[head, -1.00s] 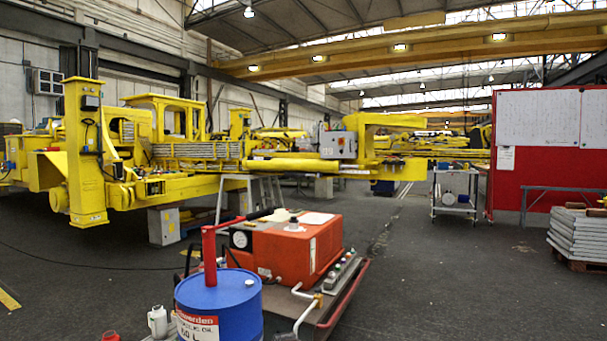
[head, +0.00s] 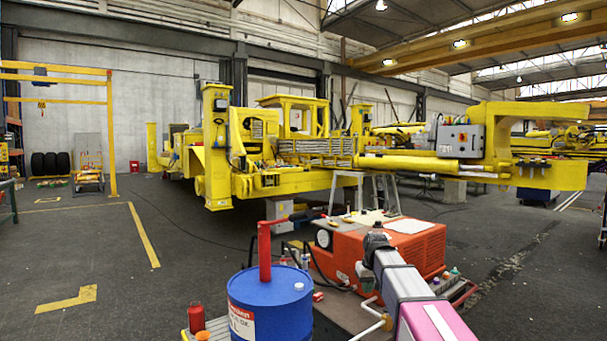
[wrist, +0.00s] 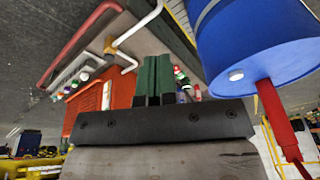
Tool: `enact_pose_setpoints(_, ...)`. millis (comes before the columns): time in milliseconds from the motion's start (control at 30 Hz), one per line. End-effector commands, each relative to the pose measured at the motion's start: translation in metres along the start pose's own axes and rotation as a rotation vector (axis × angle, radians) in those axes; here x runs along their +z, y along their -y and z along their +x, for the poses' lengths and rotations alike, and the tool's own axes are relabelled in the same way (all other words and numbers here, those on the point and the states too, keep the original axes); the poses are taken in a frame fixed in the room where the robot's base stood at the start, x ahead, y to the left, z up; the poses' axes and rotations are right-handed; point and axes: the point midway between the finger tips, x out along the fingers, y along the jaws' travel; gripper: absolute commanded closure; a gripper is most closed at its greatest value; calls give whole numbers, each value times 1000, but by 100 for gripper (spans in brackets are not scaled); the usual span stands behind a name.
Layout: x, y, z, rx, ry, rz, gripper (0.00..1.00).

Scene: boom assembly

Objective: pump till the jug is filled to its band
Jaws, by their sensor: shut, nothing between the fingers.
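A blue oil drum (head: 270,310) with a white label stands low in the middle of the head view. A red upright pump post with a short top arm (head: 265,250) rises from it. The wrist view shows the drum (wrist: 255,45) and red post (wrist: 277,118) at the right, apart from my gripper. My gripper (wrist: 153,62) is shut and empty, its green fingers together. In the head view my arm reaches in from the lower right, its dark end in front of the orange machine. I cannot make out the jug or its band in the current views.
An orange power unit (head: 395,255) stands right of the drum, with white pipes (head: 372,322) in front. A red bottle (head: 196,318) stands left of the drum. The large yellow boom (head: 340,170) lies behind. Floor at the left is open.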

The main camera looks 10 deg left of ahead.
Motion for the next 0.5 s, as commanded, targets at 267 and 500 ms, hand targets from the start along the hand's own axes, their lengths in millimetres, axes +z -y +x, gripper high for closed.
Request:
enact_pose_setpoints(267, -105, 78, -116, -39, -82, -163, 100)
enact_pose_setpoints(500, -165, 153, -230, -74, -149, -302, 100)
